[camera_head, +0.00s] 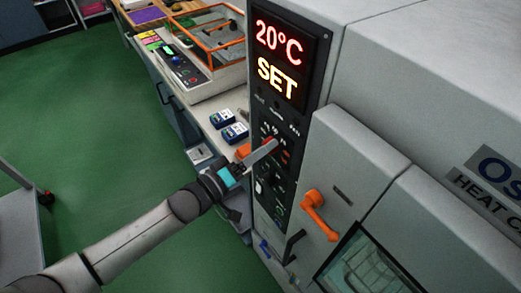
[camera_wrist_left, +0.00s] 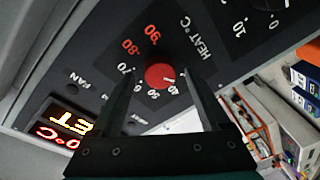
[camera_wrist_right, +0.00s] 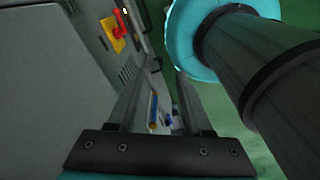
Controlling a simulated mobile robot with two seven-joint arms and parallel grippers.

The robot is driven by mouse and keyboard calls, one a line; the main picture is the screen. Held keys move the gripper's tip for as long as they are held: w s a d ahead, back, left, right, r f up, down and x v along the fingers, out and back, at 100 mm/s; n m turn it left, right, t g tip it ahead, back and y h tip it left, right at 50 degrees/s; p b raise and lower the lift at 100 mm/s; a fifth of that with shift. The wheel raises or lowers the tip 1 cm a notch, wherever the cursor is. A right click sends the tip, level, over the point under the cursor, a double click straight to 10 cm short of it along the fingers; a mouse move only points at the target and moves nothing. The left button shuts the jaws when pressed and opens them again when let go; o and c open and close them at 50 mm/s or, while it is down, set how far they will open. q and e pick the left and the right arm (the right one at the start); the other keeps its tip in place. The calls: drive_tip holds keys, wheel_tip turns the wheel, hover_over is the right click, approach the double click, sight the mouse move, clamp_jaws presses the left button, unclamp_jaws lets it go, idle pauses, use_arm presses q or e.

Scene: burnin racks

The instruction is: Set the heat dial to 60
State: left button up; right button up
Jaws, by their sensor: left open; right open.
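The red heat dial (camera_wrist_left: 160,76) is on the black control panel (camera_head: 293,115), ringed by numbers and labelled HEAT °C. Its white mark points toward the 40 side of the scale, as far as I can tell. My left gripper (camera_wrist_left: 163,90) is open, with one finger on each side of the dial in the left wrist view; I cannot tell whether they touch it. In the head view, my left gripper (camera_head: 268,147) reaches the panel and partly hides the dial. The display (camera_head: 280,52) reads 20°C and SET. My right gripper (camera_wrist_right: 160,85) is open and empty.
An orange door handle (camera_head: 318,213) sticks out right of the panel. A bench (camera_head: 205,108) with blue-and-white boxes (camera_head: 234,132) and an orange-framed case (camera_head: 205,35) stands left of it. Another dial (camera_wrist_left: 268,4) is near the heat dial. Green floor lies open at left.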

use_arm(q)
clamp_jaws()
idle(0.7)
